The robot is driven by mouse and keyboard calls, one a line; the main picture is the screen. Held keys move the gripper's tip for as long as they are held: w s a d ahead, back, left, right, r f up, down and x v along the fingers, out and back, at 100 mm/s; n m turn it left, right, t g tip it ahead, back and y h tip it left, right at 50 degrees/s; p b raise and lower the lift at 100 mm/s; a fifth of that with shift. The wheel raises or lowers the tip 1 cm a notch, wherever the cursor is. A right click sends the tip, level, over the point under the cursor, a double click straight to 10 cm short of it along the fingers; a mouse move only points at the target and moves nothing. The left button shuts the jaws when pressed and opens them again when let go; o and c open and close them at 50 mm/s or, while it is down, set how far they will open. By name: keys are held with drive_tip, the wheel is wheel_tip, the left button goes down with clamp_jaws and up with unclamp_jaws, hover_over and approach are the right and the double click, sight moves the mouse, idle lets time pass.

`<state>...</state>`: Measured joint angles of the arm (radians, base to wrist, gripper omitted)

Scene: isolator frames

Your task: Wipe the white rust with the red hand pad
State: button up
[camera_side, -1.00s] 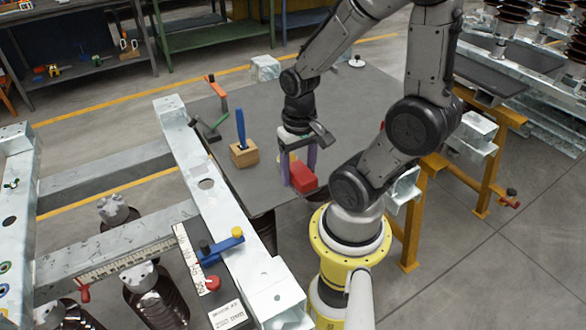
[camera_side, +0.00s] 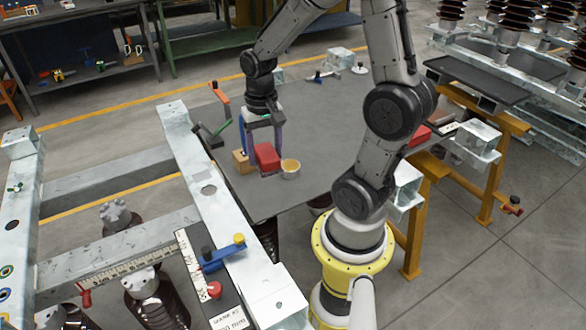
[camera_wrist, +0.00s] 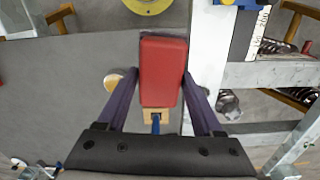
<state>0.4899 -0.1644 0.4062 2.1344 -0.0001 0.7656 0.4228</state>
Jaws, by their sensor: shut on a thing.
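The red hand pad (camera_side: 267,157) is a block between the two purple fingers of my gripper (camera_side: 264,152), above the grey table. In the wrist view the red pad (camera_wrist: 163,70) fills the space between the fingers, which are shut on it (camera_wrist: 161,80). The galvanized beam (camera_side: 190,150) lies left of my gripper in the side view, apart from it. In the wrist view the beam (camera_wrist: 208,45) runs just right of the pad. I cannot clearly make out a patch of white rust in either view.
A small cup (camera_side: 290,169) stands right of the pad. A clamp with an orange handle (camera_side: 219,93) stands by the beam. A blue clamp (camera_side: 222,256) sits on the beam. The table's middle (camera_side: 325,115) is clear.

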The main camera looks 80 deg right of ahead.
drive_tip(key=w+f, duration=0.2)
drive_tip(key=w, duration=0.7)
drive_tip(key=n, duration=0.1)
hover_over(218, 204)
wheel_tip(218, 204, down, 6)
drive_tip(key=shift+f, duration=3.2)
drive_tip(key=shift+w+a+f, duration=0.35)
drive_tip(key=shift+w+f, duration=0.1)
drive_tip(key=shift+f, duration=0.3)
drive_tip(key=shift+w+a+f, duration=0.1)
drive_tip(key=shift+w+a, duration=0.95)
drive_tip(key=shift+a, duration=0.05)
drive_tip(key=s+d, duration=0.3)
wheel_tip(218, 204, up, 8)
drive_tip(key=shift+n, duration=0.3)
